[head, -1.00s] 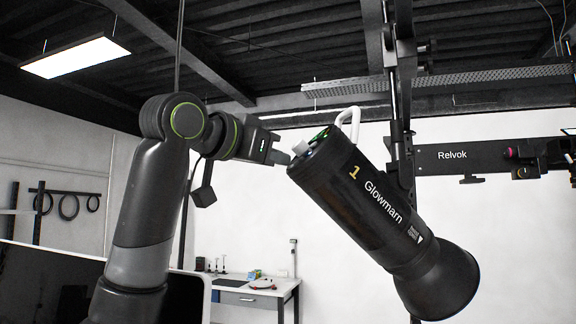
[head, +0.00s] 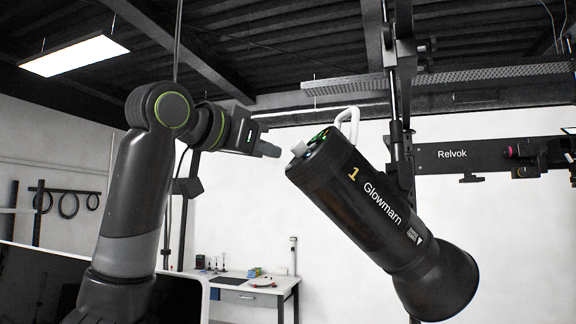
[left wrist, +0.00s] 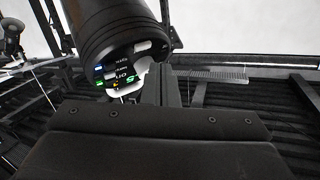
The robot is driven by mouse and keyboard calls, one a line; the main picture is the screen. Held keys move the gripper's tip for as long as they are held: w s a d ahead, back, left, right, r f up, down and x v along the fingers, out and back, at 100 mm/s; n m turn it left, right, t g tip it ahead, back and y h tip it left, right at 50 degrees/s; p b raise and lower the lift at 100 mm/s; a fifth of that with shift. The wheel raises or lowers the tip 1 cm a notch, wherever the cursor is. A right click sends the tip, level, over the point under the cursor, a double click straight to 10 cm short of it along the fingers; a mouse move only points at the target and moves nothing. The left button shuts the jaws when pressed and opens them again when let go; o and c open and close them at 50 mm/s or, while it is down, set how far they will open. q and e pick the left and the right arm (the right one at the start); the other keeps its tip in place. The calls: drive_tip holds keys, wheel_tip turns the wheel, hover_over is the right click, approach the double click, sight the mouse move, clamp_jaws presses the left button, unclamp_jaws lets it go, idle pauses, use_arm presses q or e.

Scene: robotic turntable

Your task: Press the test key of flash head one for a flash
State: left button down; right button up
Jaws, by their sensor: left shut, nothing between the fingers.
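Flash head one, a black cylinder (head: 345,190) marked with a yellow 1 and "Glowmarn", hangs tilted in the head view, its wide reflector end down to the right. Its rear panel (head: 312,145) faces up-left towards my left gripper. In the left wrist view the rear panel (left wrist: 118,68) shows small coloured lights and pale keys; the key labels are too small to read surely. My left gripper (head: 270,149) is shut and empty, its tip a short gap left of the panel. My right gripper is out of view.
A white handle (head: 350,122) loops up beside the flash head's rear. A dark vertical stand (head: 397,100) and the Relvok bar (head: 455,157) are to the right. A workbench (head: 255,287) stands far behind. The space left of the panel is free apart from my arm.

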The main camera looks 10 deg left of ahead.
use_arm(q)
drive_tip(key=a+r, duration=0.1)
drive_tip(key=s+a+r, duration=0.1)
drive_tip(key=a+r, duration=0.1)
drive_tip(key=shift+s, duration=0.3)
drive_tip(key=shift+f, duration=0.1)
idle(0.6)
